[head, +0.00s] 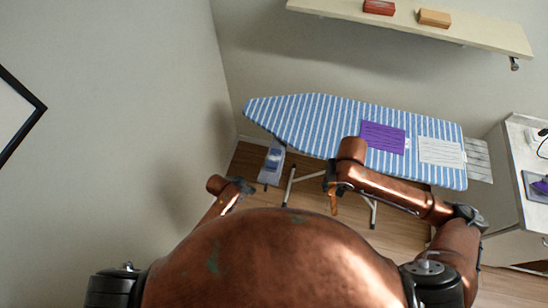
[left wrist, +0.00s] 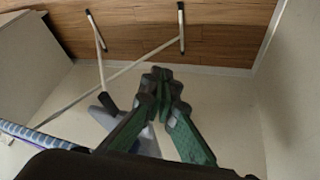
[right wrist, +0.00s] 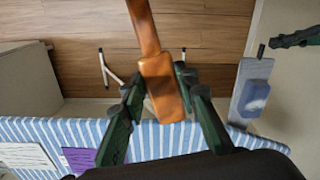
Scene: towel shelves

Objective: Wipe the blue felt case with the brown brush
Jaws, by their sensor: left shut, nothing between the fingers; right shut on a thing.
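The brown brush (right wrist: 160,85) is held between the fingers of my right gripper (head: 337,187), which is shut on it; in the head view the brush (head: 334,204) hangs below the gripper, in front of the ironing board. The blue felt case (right wrist: 255,97) appears to be the blue piece on a narrow grey board (right wrist: 241,75) beyond the ironing board's tapered end; it is small in the head view (head: 273,155). The brush is apart from it. My left gripper (head: 244,187) is shut and empty, near the grey board. In the left wrist view its fingers (left wrist: 160,75) partly hide that board.
The blue-striped ironing board (head: 320,125) carries a purple cloth (head: 383,137) and a white cloth (head: 440,151). A white cabinet (head: 515,160) stands at the right.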

